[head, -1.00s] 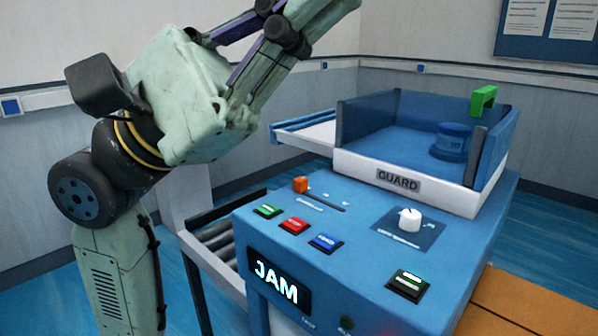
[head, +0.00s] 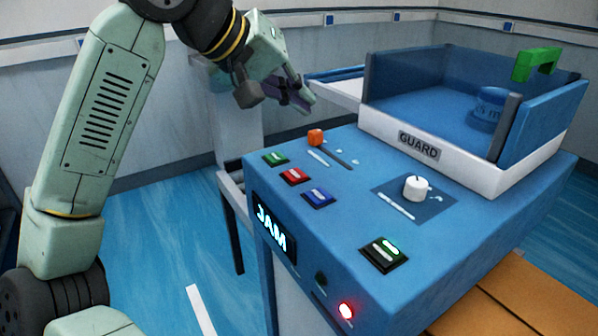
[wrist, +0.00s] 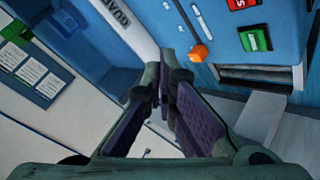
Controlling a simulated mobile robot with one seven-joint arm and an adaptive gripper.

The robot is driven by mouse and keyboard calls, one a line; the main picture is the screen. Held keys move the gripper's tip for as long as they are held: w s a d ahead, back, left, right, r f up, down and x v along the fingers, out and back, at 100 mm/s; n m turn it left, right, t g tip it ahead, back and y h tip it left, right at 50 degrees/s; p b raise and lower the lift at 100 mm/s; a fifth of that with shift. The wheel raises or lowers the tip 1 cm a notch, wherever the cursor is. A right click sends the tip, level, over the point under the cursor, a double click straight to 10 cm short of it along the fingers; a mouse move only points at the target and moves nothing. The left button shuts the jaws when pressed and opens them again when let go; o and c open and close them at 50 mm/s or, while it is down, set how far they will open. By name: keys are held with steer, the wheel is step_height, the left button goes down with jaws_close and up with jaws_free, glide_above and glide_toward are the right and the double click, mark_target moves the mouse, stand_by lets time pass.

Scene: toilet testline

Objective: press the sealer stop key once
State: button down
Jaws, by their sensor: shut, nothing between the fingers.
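The sealer panel (head: 330,215) is blue, with a green key (head: 276,158), a red key (head: 296,175) and a blue key (head: 319,197) in a row. The red key, likely the stop key, shows partly at the top edge of the wrist view (wrist: 243,4), with a white letter "S" visible. The green key is beside it there (wrist: 256,39). My gripper (head: 303,103) is shut and empty, above and behind the panel's far left edge, apart from the keys. It also shows in the wrist view (wrist: 163,78).
An orange slider knob (head: 316,137) stands behind the keys. A white dial (head: 416,187), a dark green-lit key (head: 385,254) and a lit red lamp (head: 346,310) are further right. A display (head: 272,230) reads "JAM". The walled guard tray (head: 470,160) rises behind the panel.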

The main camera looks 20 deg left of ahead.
mark_target(290, 173)
steer(key=shift+a+f+y, duration=0.25)
steer(key=shift+a, duration=0.2)
steer(key=shift+a+f+y, duration=0.2)
steer(key=shift+a+y, duration=0.05)
steer(key=shift+a, duration=0.2)
step_height(290, 173, down, 9)
steer(key=b, duration=0.7)
steer(key=shift+r, duration=0.1)
stand_by(0.8)
steer(key=shift+f+b, duration=0.35)
steer(key=shift+f, duration=0.05)
steer(key=shift+f+b, duration=0.3)
steer(key=shift+f, duration=0.1)
stand_by(0.5)
steer(key=shift+r, duration=0.15)
steer(key=shift+r+p, duration=0.65)
steer(key=shift+r, duration=0.05)
